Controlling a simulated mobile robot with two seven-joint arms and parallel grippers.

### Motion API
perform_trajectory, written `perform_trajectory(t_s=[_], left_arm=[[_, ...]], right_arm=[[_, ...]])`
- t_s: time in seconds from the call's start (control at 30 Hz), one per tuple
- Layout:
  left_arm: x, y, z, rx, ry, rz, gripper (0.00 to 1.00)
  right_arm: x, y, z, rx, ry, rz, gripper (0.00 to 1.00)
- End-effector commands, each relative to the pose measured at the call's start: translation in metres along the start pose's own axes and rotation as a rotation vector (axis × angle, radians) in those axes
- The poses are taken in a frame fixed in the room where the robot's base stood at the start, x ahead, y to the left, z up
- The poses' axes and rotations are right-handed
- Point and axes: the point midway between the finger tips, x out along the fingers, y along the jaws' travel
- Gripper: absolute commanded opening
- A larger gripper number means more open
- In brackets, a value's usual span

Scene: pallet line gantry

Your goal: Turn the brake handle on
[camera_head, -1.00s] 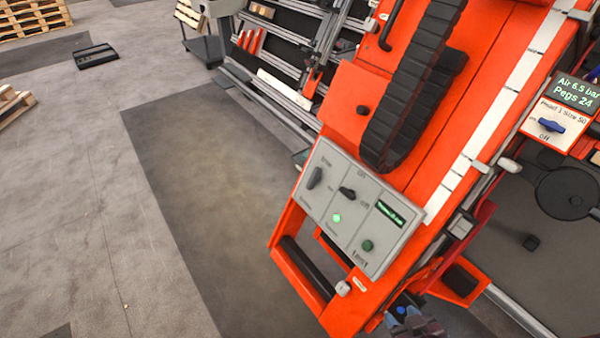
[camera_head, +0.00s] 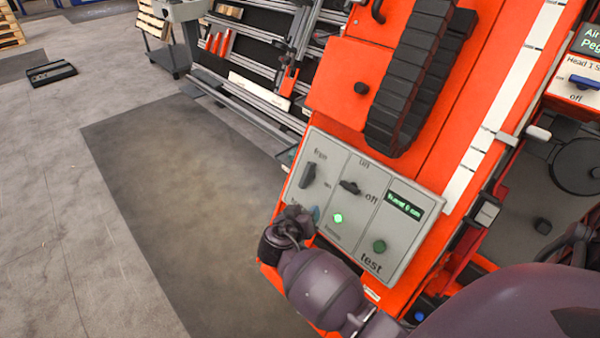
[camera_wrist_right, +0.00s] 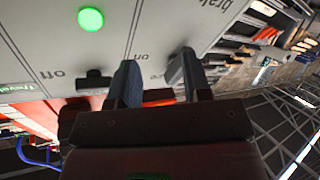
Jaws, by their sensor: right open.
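The grey control panel (camera_head: 340,240) on the orange machine carries a dark brake handle (camera_head: 309,175) on its left section. My left gripper is not in view.
Right of the brake handle are the lift switch (camera_head: 350,187), a lit green lamp (camera_head: 338,218), a green test button (camera_head: 379,246) and a small display (camera_head: 405,205). A black cable chain (camera_head: 415,80) runs above.

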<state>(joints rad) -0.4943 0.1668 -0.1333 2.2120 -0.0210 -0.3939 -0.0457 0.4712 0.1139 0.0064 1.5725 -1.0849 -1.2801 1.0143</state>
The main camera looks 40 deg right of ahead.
Motion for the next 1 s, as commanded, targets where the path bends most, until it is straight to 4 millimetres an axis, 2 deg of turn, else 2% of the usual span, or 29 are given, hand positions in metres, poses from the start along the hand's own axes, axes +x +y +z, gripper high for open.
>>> perform_trajectory(t_s=[0.03,0.2,0.5,0.73,1.0], left_arm=[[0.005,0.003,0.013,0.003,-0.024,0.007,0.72],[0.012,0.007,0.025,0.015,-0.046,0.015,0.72],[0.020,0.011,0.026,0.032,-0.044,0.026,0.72],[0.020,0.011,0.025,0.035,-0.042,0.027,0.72],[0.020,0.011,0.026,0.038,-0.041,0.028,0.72]], right_arm=[[0.006,-0.014,0.001,0.032,0.017,0.055,0.45],[0.008,-0.037,-0.032,0.197,0.117,0.242,0.45],[-0.004,-0.058,-0.074,0.413,0.261,0.425,0.45],[0.002,-0.053,-0.085,0.447,0.284,0.448,0.45],[0.040,-0.033,-0.091,0.444,0.283,0.447,0.45]])
